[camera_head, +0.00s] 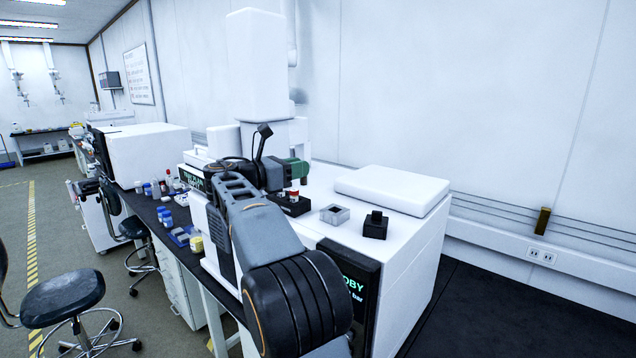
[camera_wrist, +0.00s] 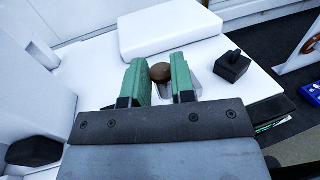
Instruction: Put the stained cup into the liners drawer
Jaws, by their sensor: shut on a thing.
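My gripper (camera_wrist: 157,66) has its two green fingers closed on a small brown, round-topped thing in the wrist view. I take it for the stained cup (camera_wrist: 160,73), but only its top shows clearly. In the head view my gripper (camera_head: 292,172) is above the white instrument's top, and what it holds cannot be made out there. White drawer fronts (camera_head: 182,292) stand under the dark bench at the left. I cannot tell which is the liners drawer, and no open drawer shows.
A grey square open holder (camera_head: 335,214) and a black knobbed block (camera_head: 375,225) stand on the white instrument (camera_head: 408,243). A flat white lid (camera_head: 392,188) lies behind them. A stool (camera_head: 62,297) stands on the floor.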

